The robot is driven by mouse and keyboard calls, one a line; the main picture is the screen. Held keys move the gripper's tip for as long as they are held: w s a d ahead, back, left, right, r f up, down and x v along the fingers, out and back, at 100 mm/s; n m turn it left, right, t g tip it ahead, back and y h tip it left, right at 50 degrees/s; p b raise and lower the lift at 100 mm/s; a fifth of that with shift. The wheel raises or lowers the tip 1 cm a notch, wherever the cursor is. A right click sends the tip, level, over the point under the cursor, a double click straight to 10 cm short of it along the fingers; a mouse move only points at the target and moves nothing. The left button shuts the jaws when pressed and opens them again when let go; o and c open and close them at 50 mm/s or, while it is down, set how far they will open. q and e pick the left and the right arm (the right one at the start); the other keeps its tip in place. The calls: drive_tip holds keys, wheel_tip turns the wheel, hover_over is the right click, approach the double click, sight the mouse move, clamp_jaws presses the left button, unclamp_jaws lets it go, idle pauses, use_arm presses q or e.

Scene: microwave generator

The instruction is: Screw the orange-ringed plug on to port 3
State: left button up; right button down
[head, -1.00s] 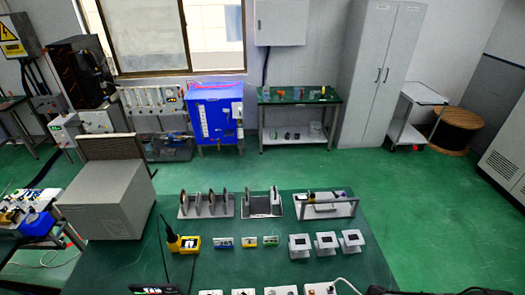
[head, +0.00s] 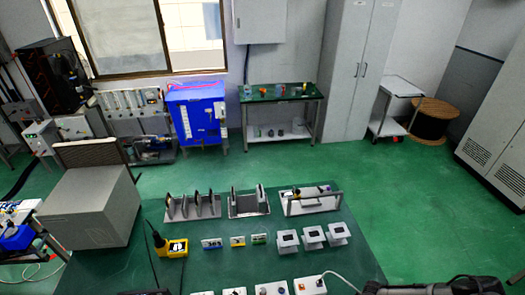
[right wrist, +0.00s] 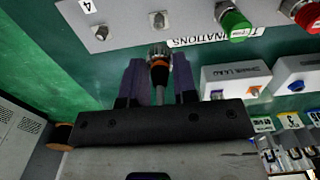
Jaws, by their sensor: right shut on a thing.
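In the right wrist view my right gripper (right wrist: 160,75) is shut on the orange-ringed plug (right wrist: 158,64). The plug has a silver threaded end, an orange ring and a dark body with a pale cable below. Its silver end points toward a grey panel (right wrist: 128,14). A metal port (right wrist: 158,19) on that panel lies just beyond the plug, apart from it in the picture; its number is out of view. Another metal port (right wrist: 101,32) sits to the left beside a label 4. My left gripper is not in view.
A green terminal (right wrist: 234,22) and a red terminal (right wrist: 305,12) stand on the panel to the right. White boxes (right wrist: 235,79) lie near the right finger. In the head view the green table holds stands (head: 248,203), small meters and a grey box (head: 92,205).

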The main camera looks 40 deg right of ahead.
drive_tip(key=shift+f, duration=0.15)
idle(0.3)
drive_tip(key=shift+f+b, duration=0.85)
drive_tip(key=shift+b, duration=0.05)
drive_tip(key=shift+f+n+b, duration=0.3)
drive_tip(key=shift+f+b, duration=1.35)
drive_tip(key=shift+f, duration=0.25)
drive_tip(key=shift+p, duration=0.3)
